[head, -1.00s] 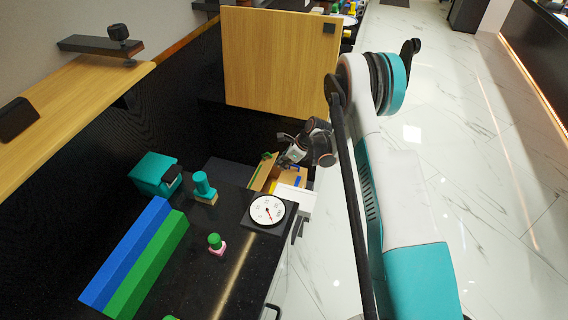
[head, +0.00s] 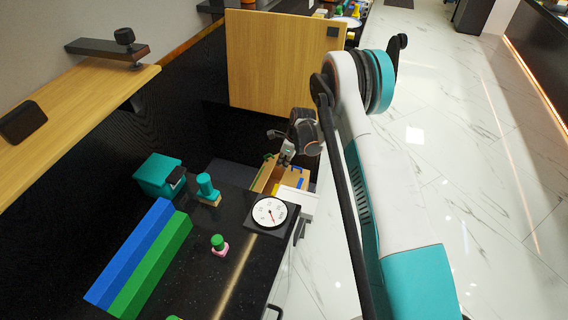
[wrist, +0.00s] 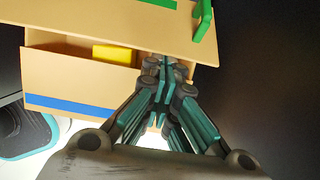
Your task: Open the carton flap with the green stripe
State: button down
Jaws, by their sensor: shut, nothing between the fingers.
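The tan carton (head: 264,181) stands low behind the counter's far end. In the wrist view, its green-striped flap (wrist: 100,17) spans the top, with a green tab (wrist: 203,20) at its right. A gap shows between this flap and the blue-striped flap (wrist: 65,92), with a yellow item (wrist: 116,54) inside. My gripper (wrist: 164,68) is shut and empty, its fingertips at the green-striped flap's lower edge. I cannot tell whether they touch it or reach under it. In the head view, my gripper (head: 286,160) points down over the carton.
The black counter (head: 200,262) holds a dial scale (head: 269,213), a green-topped stamp (head: 218,244), a teal stamp (head: 207,188), a teal box (head: 158,174), and blue (head: 130,250) and green (head: 150,265) bars. A wooden panel (head: 275,62) stands behind the carton. Open floor lies right.

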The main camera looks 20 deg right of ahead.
jog(key=w+a+r+g+h, duration=0.1)
jog(key=w+a+r+h+p, duration=0.1)
jog(key=a+r, duration=0.1)
jog(key=shift+w+a+r+g+h, duration=0.2)
jog(key=shift+a+r+g+h, duration=0.1)
jog(key=shift+g, duration=0.1)
jog(key=shift+w+a+r, duration=0.2)
jog(key=shift+w+a, duration=0.15)
jog(key=shift+a, duration=0.2)
jog(key=shift+w+a+r, duration=0.2)
jog(key=shift+w+a, duration=0.15)
jog(key=shift+a, duration=0.15)
jog(key=shift+r, duration=0.15)
notch_tip(320, 180, up, 13)
jog(key=shift+r+p, duration=0.15)
jog(key=shift+p, duration=0.25)
dwell(0.4)
jog(key=shift+d, duration=0.1)
